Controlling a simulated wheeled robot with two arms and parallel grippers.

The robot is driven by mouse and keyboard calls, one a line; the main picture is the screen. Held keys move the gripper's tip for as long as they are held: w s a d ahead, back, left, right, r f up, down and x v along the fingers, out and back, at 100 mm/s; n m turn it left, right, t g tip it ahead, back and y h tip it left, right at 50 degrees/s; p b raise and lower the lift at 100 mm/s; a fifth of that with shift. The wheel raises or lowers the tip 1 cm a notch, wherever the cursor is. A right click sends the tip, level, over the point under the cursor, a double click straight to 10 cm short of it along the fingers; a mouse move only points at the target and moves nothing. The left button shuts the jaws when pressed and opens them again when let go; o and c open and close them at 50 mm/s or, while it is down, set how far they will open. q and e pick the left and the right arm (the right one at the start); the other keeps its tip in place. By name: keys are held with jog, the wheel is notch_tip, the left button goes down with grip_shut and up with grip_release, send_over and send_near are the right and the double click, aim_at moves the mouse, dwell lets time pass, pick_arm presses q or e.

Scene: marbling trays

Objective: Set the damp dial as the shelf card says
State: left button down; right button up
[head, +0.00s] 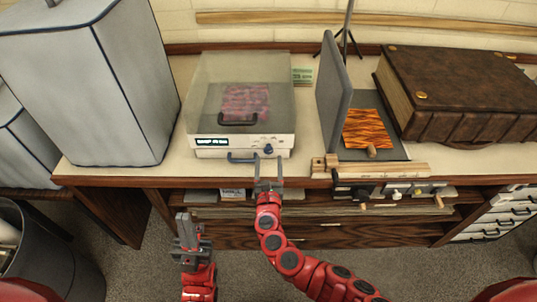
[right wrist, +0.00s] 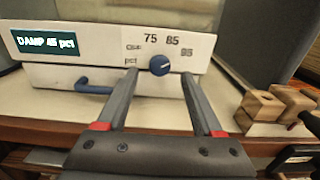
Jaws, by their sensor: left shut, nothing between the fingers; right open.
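The damp dial (right wrist: 160,65) is a small dark blue knob on the white front of a clear-lidded box (head: 196,141); it also shows in the head view (head: 269,149). Figures 75, 85 and 95 stand around it. The box's display (right wrist: 45,43) reads DAMP 45 pct. My right gripper (head: 268,160) is open, its fingers pointing at the dial from the front, one each side in the picture; I cannot tell if they touch it. My left gripper (head: 183,225) is shut and empty, low in front of the table. A pale card (head: 232,193) sits on the shelf below, its writing unreadable.
A blue drawer handle (head: 242,158) is just left of my right gripper. A grey upright board (head: 332,95) and a wooden block (right wrist: 262,105) stand to the right. A large grey case (head: 90,90) stands left, a thick brown book (head: 460,85) far right.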

aim_at(269, 148)
jog(key=shift+w, duration=1.45)
grip_shut()
